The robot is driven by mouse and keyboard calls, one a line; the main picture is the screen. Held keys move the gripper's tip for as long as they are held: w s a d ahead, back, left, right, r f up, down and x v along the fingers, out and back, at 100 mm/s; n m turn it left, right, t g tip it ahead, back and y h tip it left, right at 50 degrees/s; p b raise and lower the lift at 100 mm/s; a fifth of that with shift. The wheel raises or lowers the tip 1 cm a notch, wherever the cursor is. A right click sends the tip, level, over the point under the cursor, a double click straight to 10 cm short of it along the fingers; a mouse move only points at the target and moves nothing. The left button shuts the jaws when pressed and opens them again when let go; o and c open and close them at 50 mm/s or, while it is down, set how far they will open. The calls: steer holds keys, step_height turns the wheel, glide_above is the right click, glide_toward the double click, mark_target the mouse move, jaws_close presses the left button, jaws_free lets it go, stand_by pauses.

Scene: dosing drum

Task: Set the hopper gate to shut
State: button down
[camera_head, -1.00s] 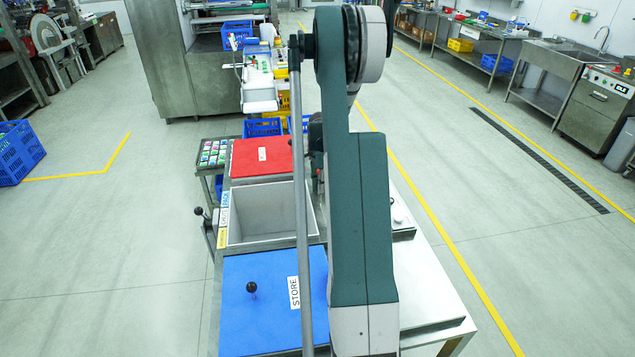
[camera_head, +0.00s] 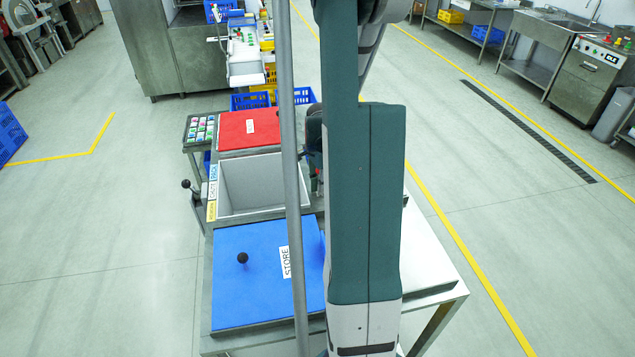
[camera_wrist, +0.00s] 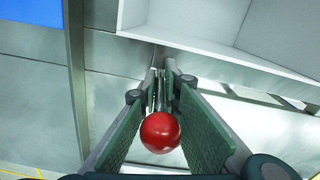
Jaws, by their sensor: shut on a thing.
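The open grey hopper box (camera_head: 262,185) stands between a red lid (camera_head: 250,129) and a blue panel marked STORE (camera_head: 265,285). In the wrist view, its pale wall and inside (camera_wrist: 190,22) show at the top. My gripper (camera_wrist: 163,88) is beside the box. Its fingers are closed around a thin metal rod, seen between the tips. A red ball knob (camera_wrist: 160,132) sits between the fingers, nearer the camera. The gate plate itself cannot be made out.
A lever with a black knob (camera_head: 186,184) stands left of the box, by a coloured label strip (camera_head: 212,191). Another black knob (camera_head: 243,258) stands on the blue panel. A rack of small coloured items (camera_head: 200,128) is at the back left.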

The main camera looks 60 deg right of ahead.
steer(key=shift+s+a, duration=0.2)
steer(key=shift+s, duration=0.05)
steer(key=c, duration=2.5)
jaws_free()
steer(key=shift+w+r, duration=0.1)
steer(key=shift+r, duration=5.95)
steer(key=shift+a, duration=0.1)
